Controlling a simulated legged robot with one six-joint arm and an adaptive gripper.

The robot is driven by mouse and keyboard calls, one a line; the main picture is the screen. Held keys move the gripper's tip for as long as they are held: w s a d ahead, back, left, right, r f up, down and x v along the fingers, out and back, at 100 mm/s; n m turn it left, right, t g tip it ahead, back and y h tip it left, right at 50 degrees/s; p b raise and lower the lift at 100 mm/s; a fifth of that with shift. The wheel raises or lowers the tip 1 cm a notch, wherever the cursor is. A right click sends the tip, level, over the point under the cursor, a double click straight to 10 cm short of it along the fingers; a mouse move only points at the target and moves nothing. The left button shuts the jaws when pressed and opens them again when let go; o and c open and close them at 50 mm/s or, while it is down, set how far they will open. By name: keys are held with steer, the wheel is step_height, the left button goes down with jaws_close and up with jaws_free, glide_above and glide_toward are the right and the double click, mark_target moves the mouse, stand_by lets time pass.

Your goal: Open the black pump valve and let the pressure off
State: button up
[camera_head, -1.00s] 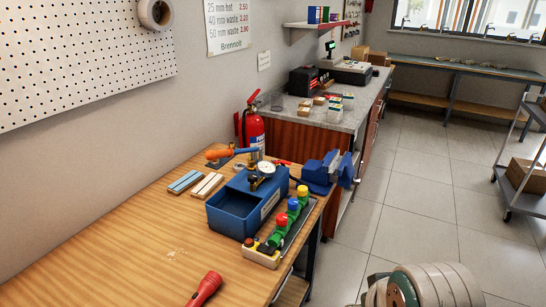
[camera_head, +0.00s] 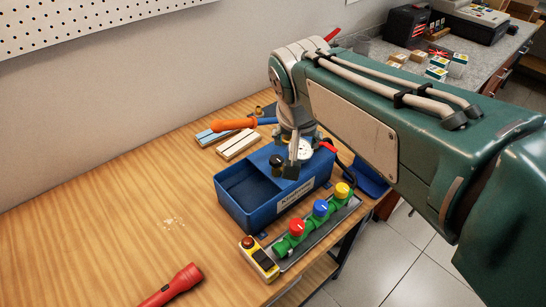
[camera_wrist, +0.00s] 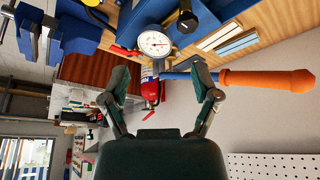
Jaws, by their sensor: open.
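The blue test pump (camera_head: 262,195) stands on the wooden bench, with an open tank at its left. Its black valve knob (camera_head: 276,160) sits above the tank and also shows at the top of the wrist view (camera_wrist: 187,18). A round white pressure gauge (camera_wrist: 154,43) is beside it; its reading is too small to tell. The blue pump lever with an orange grip (camera_wrist: 265,80) reaches right in the wrist view. My gripper (camera_wrist: 160,84) is open and empty. In the head view it hangs over the pump, close to the knob and gauge, hiding part of them.
A rack of red, blue and yellow knobs (camera_head: 320,208) stands in front of the pump. A red flashlight (camera_head: 174,284) lies at the front left. Blue and white bars (camera_head: 238,145) lie behind. A blue vise (camera_wrist: 80,32) and fire extinguisher (camera_wrist: 151,86) are nearby. The bench's left is clear.

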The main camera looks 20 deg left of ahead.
glide_toward(276, 159)
steer(key=x, duration=0.9)
steer(key=shift+w+f, duration=0.1)
steer(key=shift+f, duration=0.05)
jaws_close()
